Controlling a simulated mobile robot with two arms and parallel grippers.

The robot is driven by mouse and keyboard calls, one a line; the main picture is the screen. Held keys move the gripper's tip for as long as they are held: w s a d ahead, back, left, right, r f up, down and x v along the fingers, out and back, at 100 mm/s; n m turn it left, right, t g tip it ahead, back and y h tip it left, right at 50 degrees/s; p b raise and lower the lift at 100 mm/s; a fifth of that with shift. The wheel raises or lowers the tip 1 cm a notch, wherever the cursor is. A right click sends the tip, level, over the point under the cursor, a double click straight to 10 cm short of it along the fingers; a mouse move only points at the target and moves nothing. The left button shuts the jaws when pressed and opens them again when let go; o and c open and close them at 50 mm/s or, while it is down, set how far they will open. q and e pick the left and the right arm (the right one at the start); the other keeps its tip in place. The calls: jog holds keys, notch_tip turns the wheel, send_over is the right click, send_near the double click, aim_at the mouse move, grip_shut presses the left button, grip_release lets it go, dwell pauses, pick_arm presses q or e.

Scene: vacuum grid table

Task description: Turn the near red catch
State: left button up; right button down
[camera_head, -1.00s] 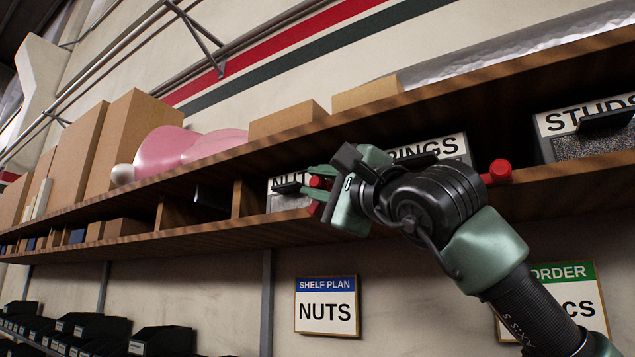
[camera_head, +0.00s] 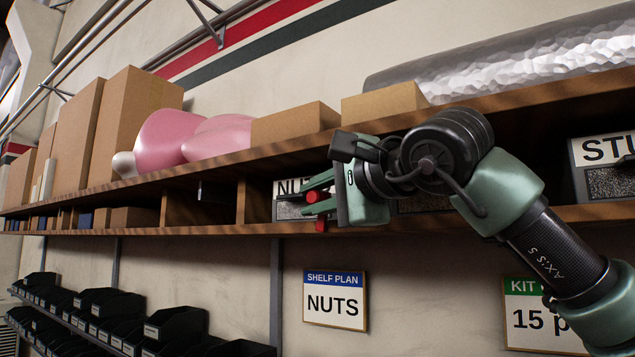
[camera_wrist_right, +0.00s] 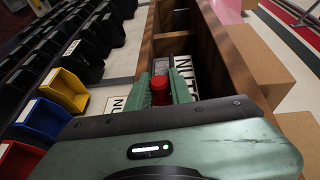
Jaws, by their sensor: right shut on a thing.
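A red catch (camera_head: 316,196) sits at the shelf's front edge by the NUTS drawer (camera_head: 288,208). My right gripper (camera_head: 320,190) reaches it from the right and is shut on it. In the right wrist view the round red catch (camera_wrist_right: 160,84) shows between the two green fingers (camera_wrist_right: 162,92). A small red part (camera_head: 320,226) shows just below the fingers. The catch is partly hidden by the fingers, and my arm hides much of the drawers to its right. My left gripper is not in view.
The wooden shelf (camera_head: 400,222) carries boxes (camera_head: 295,122), a pink object (camera_head: 170,138) and a silver roll (camera_head: 500,62) on top. A STUDS drawer (camera_head: 602,165) is at the right. Black bins (camera_head: 180,322) stand lower left. NUTS sign (camera_head: 335,299) hangs below.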

jog(key=c, duration=1.3)
grip_release()
jog(key=shift+o, duration=0.2)
jog(key=b+v, duration=0.4)
jog(key=v, duration=0.3)
jog(key=shift+s+d, duration=0.2)
jog(key=shift+s, duration=0.1)
